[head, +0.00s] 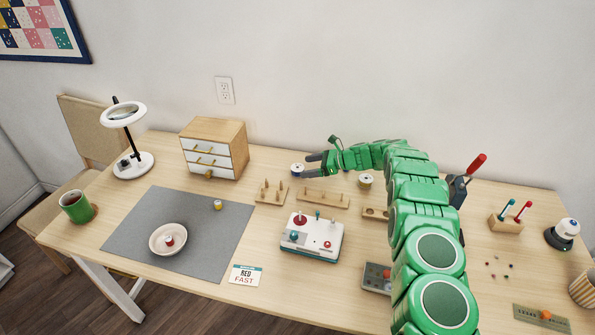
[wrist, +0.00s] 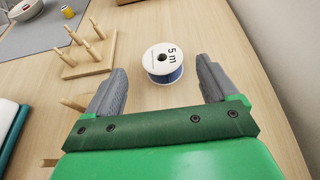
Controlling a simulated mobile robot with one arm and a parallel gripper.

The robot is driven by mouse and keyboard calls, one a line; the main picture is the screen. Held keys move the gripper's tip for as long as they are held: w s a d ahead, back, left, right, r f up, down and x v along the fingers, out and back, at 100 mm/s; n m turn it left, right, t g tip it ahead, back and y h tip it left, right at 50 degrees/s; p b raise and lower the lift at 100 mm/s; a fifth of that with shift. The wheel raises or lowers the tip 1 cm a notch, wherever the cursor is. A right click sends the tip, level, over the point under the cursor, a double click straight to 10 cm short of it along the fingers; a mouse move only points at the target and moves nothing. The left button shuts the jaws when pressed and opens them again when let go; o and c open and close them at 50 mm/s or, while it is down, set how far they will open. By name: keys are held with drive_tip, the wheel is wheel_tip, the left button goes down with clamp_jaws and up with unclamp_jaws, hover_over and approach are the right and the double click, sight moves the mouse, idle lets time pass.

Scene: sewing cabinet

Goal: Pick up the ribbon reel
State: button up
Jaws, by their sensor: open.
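The ribbon reel (wrist: 163,64) stands on the wooden table in the wrist view, with a white top marked "5 m" and blue ribbon around its side. My gripper (wrist: 166,78) is open, with one grey finger to the left and one to the right of the reel. The reel is around or just beyond the line of the fingertips, and no finger visibly touches it. In the head view the reel (head: 297,169) shows as a small white and blue disc at the tips of my gripper (head: 308,163), near the back of the table.
A peg board (wrist: 88,52) stands left of the reel. The small drawer cabinet (head: 213,150) is behind and to the left. A second reel (head: 365,181) sits under my arm. A grey mat (head: 200,257) with a dish lies at left. The wall is close behind.

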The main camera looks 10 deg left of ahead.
sight(296, 168)
drive_tip(key=shift+x, duration=1.9)
drive_tip(key=shift+w, duration=0.1)
drive_tip(key=c, duration=1.1)
drive_tip(key=shift+c, duration=0.2)
drive_tip(key=shift+r, duration=1.8)
drive_tip(key=s+d+r, duration=0.5)
drive_tip(key=s+r, duration=0.4)
drive_tip(key=s, duration=0.3)
drive_tip(key=shift+s+d+r, duration=0.25)
drive_tip(key=shift+s+r, duration=0.05)
drive_tip(key=shift+s, duration=0.05)
